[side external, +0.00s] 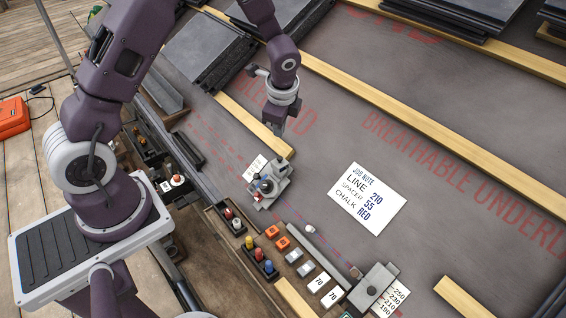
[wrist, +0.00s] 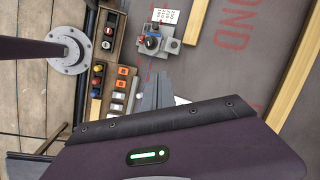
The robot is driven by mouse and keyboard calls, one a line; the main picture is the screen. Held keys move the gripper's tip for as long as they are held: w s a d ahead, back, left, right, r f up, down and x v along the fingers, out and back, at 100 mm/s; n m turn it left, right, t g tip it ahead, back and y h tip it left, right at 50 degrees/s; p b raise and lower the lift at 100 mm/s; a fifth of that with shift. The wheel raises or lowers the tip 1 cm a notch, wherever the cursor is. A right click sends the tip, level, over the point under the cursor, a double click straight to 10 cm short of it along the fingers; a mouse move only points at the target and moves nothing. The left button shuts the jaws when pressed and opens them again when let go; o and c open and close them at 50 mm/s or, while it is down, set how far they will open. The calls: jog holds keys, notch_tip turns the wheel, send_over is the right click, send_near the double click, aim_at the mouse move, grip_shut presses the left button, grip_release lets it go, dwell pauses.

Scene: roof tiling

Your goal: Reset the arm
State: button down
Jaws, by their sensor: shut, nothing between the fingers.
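My arm reaches over the roof from the left in the side view. My gripper (side external: 278,131) points down above the dark underlay, close to the yellow batten end and up-picture from the grey fixture (side external: 267,188). Its fingers are together and empty. In the wrist view, my gripper (wrist: 158,84) shows as grey fingers beyond the dark purple housing.
A job note (side external: 366,199) lies on the underlay. A tray of coloured chalk pots (side external: 260,262), orange and grey blocks, and a second grey fixture (side external: 373,288) are along the lower edge. Slate stacks (side external: 212,50) and yellow battens (side external: 400,95) lie up-roof. Open underlay lies right of my gripper.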

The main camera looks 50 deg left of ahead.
jog(key=s+d+r+n+t, duration=0.1)
jog(key=s+d+r+n, duration=0.15)
jog(key=r, duration=0.45)
jog(key=s+d+r+n+t, duration=0.1)
jog(key=s+r+n, duration=0.15)
jog(key=r, duration=0.45)
jog(key=s+d+r+n+h, duration=0.1)
jog(key=s+d+r+n, duration=0.1)
jog(key=s, duration=0.5)
jog(key=s+d+r+n+t+h, duration=0.1)
jog(key=s+d+r+n, duration=0.1)
jog(key=s+r, duration=0.2)
jog(key=s+d+r+n+t+h, duration=0.1)
jog(key=s+d+r+n, duration=0.2)
jog(key=s, duration=0.7)
jog(key=shift+s+r, duration=0.15)
jog(key=shift+r, duration=0.15)
